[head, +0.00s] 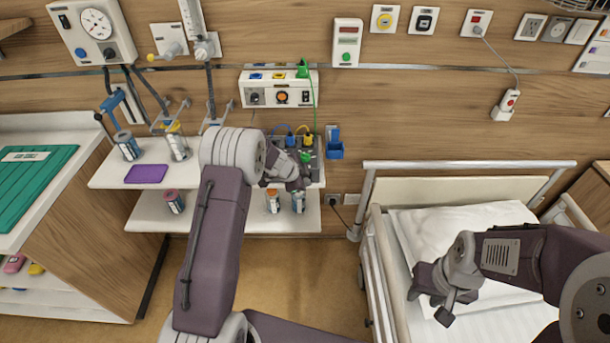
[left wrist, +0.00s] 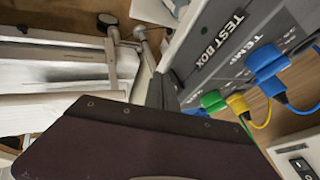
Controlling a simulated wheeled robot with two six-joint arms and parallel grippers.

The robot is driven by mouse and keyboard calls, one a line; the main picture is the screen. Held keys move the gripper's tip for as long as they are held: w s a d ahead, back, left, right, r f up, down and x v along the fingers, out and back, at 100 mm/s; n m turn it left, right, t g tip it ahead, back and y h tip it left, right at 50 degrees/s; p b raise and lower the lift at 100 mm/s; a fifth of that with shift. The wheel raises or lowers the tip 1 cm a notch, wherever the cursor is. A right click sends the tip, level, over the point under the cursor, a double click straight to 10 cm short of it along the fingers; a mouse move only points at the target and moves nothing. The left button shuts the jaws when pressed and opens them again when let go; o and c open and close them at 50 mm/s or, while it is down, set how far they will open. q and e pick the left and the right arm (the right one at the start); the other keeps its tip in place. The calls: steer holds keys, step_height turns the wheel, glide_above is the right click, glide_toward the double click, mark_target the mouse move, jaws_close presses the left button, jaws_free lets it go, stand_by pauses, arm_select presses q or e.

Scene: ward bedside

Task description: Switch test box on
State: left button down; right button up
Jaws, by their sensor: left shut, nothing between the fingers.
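The test box (head: 312,146) is a dark grey box on the upper wall shelf, with blue, yellow and green plugs on it. In the left wrist view its face (left wrist: 222,45) reads "TEST BOX" and "TEMP". My left gripper (head: 297,184) is shut and empty at the box's front. In the left wrist view its dark finger (left wrist: 156,92) is close beside the box; I cannot tell whether they touch. I cannot make out the box's own switch; my gripper covers part of the box. My right gripper (head: 438,300) is over the bed, its jaw opening unclear.
A white wall unit (head: 270,98) with sockets and a green cord is above the shelf. A blue holder (head: 334,150) hangs right of the box. Bottles stand on the shelves, near a purple pad (head: 147,173). The bed (head: 385,260) is at right.

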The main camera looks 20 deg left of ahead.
arm_select(q)
steer(key=shift+w+f, duration=0.1)
steer(key=shift+w, duration=0.2)
steer(key=b, duration=0.3)
steer(key=shift+w+a+t, duration=0.1)
steer(key=shift+w+t, duration=0.05)
steer(key=shift+t, duration=0.15)
